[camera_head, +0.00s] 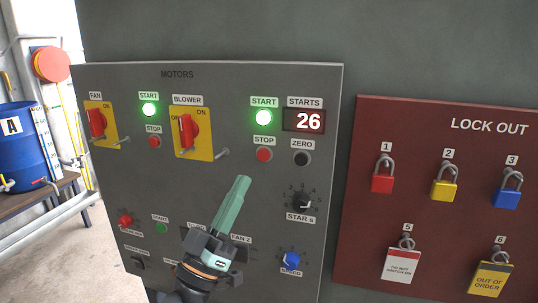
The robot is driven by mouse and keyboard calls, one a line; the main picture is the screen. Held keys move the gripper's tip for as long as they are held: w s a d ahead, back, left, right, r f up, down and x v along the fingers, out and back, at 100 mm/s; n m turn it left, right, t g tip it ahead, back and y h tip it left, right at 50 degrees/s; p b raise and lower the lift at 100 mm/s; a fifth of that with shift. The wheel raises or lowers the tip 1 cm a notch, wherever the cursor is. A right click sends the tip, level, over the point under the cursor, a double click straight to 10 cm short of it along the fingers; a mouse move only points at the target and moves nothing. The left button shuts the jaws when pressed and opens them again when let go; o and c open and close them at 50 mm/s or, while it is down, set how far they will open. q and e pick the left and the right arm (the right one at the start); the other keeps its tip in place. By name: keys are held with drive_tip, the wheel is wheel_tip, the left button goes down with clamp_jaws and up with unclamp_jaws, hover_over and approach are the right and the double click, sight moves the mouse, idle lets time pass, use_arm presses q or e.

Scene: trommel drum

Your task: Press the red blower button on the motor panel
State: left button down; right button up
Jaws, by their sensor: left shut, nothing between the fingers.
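The grey motor panel (330,90) fills the middle of the head view. Its blower section has a yellow plate with a red rotary switch (187,130), a lit green start button (264,117) and, below that, a red stop button (264,155). My left gripper (239,184) comes up from below, shut and empty, its greenish fingers together. Their tips show below and a little left of the red blower button, apart from it in the picture. How far they are from the panel I cannot tell. My right gripper is not in view.
The fan section has a red switch (97,124), a lit green button (149,109) and a red stop button (154,142). A black zero button (302,158) sits right of the blower stop. A red lock-out board (365,250) with padlocks hangs at the right.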

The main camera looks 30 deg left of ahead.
sight(263, 155)
use_arm(q)
drive_tip(key=shift+h, duration=0.3)
drive_tip(key=shift+w+a+f+b, duration=0.1)
drive_tip(key=shift+w+a+b, duration=0.2)
drive_tip(key=shift+w, duration=1.15)
drive_tip(key=shift+w+a+r+b, duration=0.1)
drive_tip(key=shift+w+a+b, duration=0.25)
drive_tip(key=shift+w, duration=1.05)
drive_tip(key=shift+w+a+f+b, duration=0.15)
drive_tip(key=shift+w+a, duration=0.25)
drive_tip(key=shift+w, duration=1.05)
drive_tip(key=shift+w, duration=0.15)
drive_tip(key=shift+w+a, duration=0.1)
drive_tip(key=shift+w, duration=0.2)
drive_tip(key=shift+w+a, duration=0.1)
drive_tip(key=shift+w, duration=0.3)
drive_tip(key=shift+s, duration=0.1)
drive_tip(key=shift+s+d, duration=0.2)
drive_tip(key=shift+s, duration=0.55)
drive_tip(key=shift+s, duration=0.1)
